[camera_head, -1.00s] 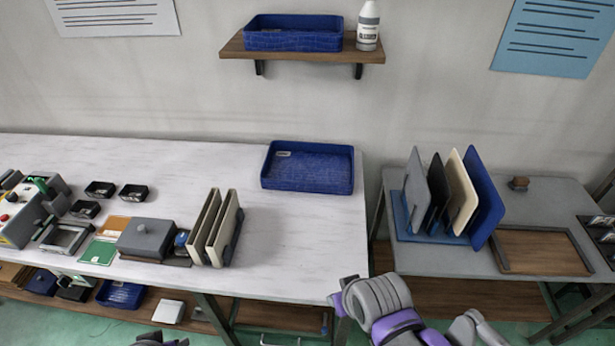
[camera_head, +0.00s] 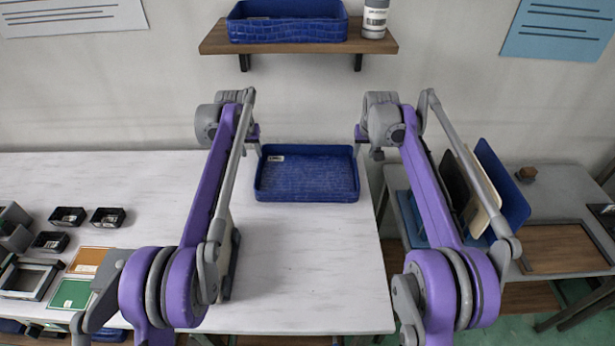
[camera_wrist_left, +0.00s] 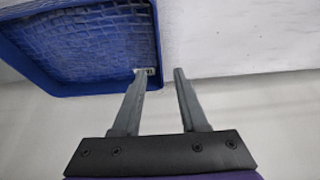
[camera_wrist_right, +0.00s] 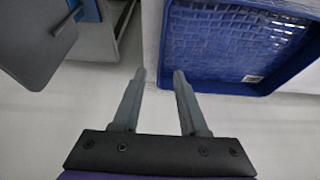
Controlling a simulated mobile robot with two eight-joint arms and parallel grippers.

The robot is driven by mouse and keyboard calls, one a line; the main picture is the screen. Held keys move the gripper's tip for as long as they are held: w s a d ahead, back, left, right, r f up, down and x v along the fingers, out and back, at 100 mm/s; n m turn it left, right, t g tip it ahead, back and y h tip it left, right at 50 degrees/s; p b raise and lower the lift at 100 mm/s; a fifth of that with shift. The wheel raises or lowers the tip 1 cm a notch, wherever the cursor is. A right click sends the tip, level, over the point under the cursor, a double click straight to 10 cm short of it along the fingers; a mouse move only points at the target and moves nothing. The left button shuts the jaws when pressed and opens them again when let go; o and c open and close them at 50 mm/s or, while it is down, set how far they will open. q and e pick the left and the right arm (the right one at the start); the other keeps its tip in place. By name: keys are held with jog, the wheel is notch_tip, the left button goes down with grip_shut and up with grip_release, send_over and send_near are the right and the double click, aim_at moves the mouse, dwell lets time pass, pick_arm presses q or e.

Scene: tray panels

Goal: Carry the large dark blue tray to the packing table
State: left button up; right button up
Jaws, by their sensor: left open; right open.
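The large dark blue tray (camera_head: 307,196) sits flat on the white table near its back right end. It has a crocodile-like texture and a small pale label inside; it shows in the left wrist view (camera_wrist_left: 95,45) and the right wrist view (camera_wrist_right: 235,50). My left gripper (camera_head: 257,147) is open at the tray's left end. Its fingers (camera_wrist_left: 158,71) line up on either side of the end wall. My right gripper (camera_head: 358,147) is open at the right end, its fingers (camera_wrist_right: 160,71) likewise. I cannot tell whether either touches the tray.
A similar blue tray (camera_head: 285,31) and a bottle (camera_head: 374,18) stand on a wall shelf (camera_head: 300,47) above. A grey table (camera_head: 560,190) at right holds upright panels (camera_head: 502,185) and a wooden-faced board (camera_head: 565,248). Small black boxes (camera_head: 108,217) lie at left. The white table's middle front (camera_head: 310,275) is clear.

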aim_at(258, 167)
pick_arm(q)
jog(key=shift+w+f, duration=0.8)
jog(key=shift+f, duration=0.05)
pick_arm(e)
jog(key=shift+w+a+f, duration=0.1)
jog(key=shift+w+f, duration=0.7)
pick_arm(q)
jog(key=shift+f, duration=0.1)
pick_arm(e)
jog(key=shift+f, duration=0.1)
pick_arm(q)
jog(key=x, duration=1)
jog(key=shift+w+d+f, duration=0.1)
jog(key=shift+f, duration=0.15)
pick_arm(e)
jog(key=x, duration=1)
jog(key=shift+w+f, duration=0.15)
jog(key=shift+f, duration=0.15)
pick_arm(q)
grip_shut()
pick_arm(e)
grip_shut()
